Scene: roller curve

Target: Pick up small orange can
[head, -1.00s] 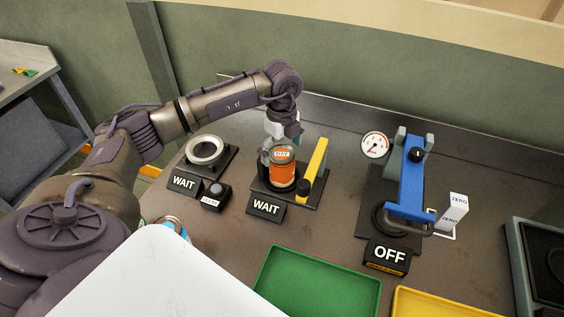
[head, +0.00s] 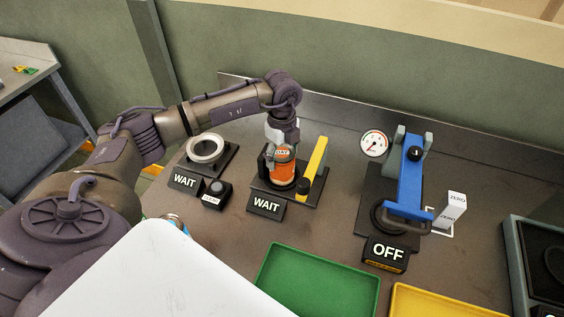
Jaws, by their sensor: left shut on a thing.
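The small orange can (head: 284,170) stands nearly upright over the black base of the middle station, which has a yellow lever (head: 315,165). My left arm reaches in from the left and bends down behind the can. My left gripper (head: 271,162) is shut on the can; a dark finger shows at its left side, and the rest of the jaws is partly hidden behind it. I cannot tell whether the can's bottom touches the base. My right gripper is not in view.
A "WAIT" sign (head: 266,205) stands in front of the station. A ring fixture (head: 206,150) is to the left. A blue-lever press (head: 412,180) with a gauge (head: 374,145) is to the right. Green (head: 318,282) and yellow trays (head: 440,300) lie in front.

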